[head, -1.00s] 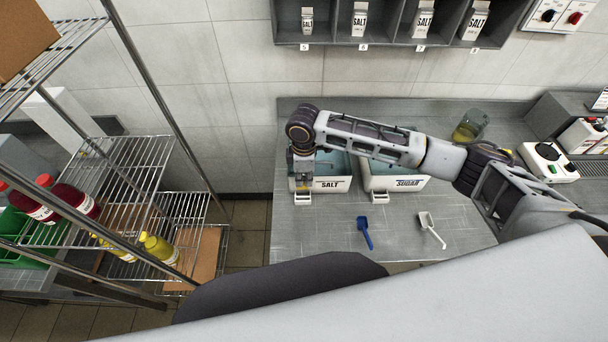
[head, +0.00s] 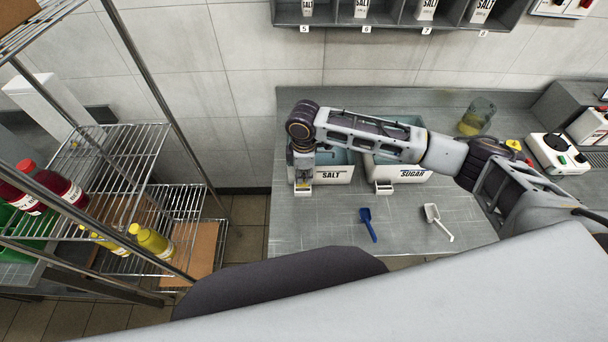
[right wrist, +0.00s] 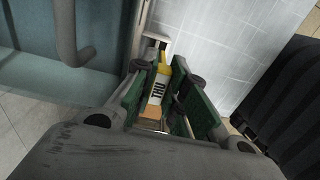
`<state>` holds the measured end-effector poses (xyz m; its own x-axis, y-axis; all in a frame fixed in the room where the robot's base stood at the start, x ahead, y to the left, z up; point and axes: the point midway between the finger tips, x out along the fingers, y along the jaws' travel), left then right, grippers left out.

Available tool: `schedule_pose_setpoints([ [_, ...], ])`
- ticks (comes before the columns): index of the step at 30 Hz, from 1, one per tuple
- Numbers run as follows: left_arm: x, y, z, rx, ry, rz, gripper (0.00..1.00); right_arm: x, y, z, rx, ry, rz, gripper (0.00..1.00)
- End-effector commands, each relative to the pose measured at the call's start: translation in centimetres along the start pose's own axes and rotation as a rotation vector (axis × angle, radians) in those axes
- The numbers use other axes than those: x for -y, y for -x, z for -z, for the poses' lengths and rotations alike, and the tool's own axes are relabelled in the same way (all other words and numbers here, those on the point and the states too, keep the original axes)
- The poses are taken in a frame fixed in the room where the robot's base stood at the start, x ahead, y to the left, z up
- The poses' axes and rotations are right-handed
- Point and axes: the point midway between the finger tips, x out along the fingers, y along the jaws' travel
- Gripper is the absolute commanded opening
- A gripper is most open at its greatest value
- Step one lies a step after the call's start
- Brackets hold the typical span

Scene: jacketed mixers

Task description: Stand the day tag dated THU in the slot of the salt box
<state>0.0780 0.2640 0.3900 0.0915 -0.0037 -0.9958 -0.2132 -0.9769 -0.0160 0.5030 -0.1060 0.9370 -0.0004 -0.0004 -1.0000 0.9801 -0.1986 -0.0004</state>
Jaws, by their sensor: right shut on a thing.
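My right gripper (head: 302,182) is at the front left of the salt box (head: 336,174), over the white slot block (head: 303,189) at that box's front. In the right wrist view its green-padded fingers (right wrist: 167,88) are shut on the day tag (right wrist: 158,88), which is yellow and white with dark letters that read THU. The tag's far end points at the pale slot block (right wrist: 156,36). I cannot tell whether the tag is in the slot or just above it. The salt box's teal inside (right wrist: 30,75) fills the left of the wrist view. My left gripper is out of view.
The sugar box (head: 412,174) stands right of the salt box, with its own slot block (head: 383,188). A blue scoop (head: 367,224) and a white scoop (head: 437,222) lie on the steel counter (head: 330,225). A wire shelf (head: 120,150) stands at left.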

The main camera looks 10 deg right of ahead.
Motion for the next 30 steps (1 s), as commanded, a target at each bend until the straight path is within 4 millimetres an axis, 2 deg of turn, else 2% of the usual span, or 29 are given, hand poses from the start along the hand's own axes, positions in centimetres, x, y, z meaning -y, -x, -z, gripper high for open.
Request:
schedule_pose_setpoints([
  [14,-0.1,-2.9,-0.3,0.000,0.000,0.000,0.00,0.0,-1.9,0.0,0.000,0.001,-0.001,0.04],
  [30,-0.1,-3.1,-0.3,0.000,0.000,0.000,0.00,0.0,-4.3,0.0,0.000,0.000,0.001,0.04],
])
